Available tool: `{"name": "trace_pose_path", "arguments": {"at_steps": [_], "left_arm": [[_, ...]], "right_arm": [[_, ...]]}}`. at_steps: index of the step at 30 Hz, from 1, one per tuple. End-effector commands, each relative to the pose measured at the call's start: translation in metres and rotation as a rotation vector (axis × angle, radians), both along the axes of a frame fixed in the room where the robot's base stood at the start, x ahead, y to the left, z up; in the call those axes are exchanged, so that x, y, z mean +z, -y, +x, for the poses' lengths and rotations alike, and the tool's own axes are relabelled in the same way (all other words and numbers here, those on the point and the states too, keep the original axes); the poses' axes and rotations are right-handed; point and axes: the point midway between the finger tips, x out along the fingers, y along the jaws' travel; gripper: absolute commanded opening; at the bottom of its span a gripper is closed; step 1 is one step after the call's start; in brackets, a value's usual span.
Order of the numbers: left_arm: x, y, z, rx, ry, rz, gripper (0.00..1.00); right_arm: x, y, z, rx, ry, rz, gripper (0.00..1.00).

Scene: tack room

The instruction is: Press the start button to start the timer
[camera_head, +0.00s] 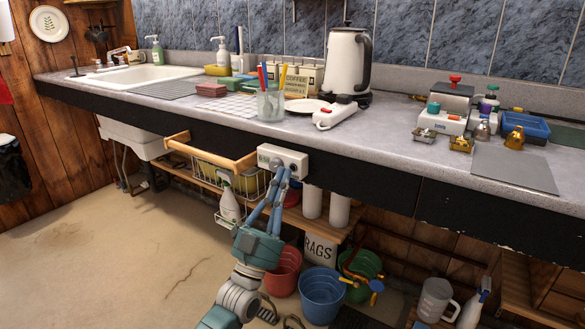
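A white rectangular box (292,158) is fixed to the dark front edge of the counter. It has a small greenish panel at its left and looks like the timer; its lettering is too small to read. My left gripper (282,170) reaches up from below with its blue fingers drawn together at the tips. The tips are at the lower middle of the box's front face and hide part of it. I cannot tell whether they touch it or press a button. Nothing shows between the fingers. My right gripper is not in view.
A clear cup (270,106) and a white device (335,115) with a red part stand on the counter above. Buckets (321,294) stand on the floor below.

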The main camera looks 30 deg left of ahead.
Motion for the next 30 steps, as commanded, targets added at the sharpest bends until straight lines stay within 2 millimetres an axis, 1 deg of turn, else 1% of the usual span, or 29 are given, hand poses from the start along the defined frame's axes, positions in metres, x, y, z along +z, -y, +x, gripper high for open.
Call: {"name": "trace_pose_path", "arguments": {"at_steps": [3, 9, 12, 16, 20, 30], "left_arm": [[0.001, -0.001, -0.011, 0.000, -0.002, 0.000, 0.00], [0.002, -0.003, -0.031, 0.002, -0.002, 0.001, 0.00], [0.001, -0.003, -0.041, 0.001, -0.002, 0.000, 0.00], [0.001, -0.004, -0.052, 0.000, -0.001, 0.000, 0.00], [0.001, -0.005, -0.057, 0.000, 0.000, 0.000, 0.00], [0.000, -0.005, -0.057, 0.000, 0.000, 0.000, 0.00]], "right_arm": [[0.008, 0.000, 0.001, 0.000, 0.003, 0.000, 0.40], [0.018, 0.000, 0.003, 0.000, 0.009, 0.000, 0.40], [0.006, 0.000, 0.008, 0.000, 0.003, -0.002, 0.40], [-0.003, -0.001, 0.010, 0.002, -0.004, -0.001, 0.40], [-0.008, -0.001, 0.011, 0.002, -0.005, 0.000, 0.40], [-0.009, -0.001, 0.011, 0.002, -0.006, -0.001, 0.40]]}}
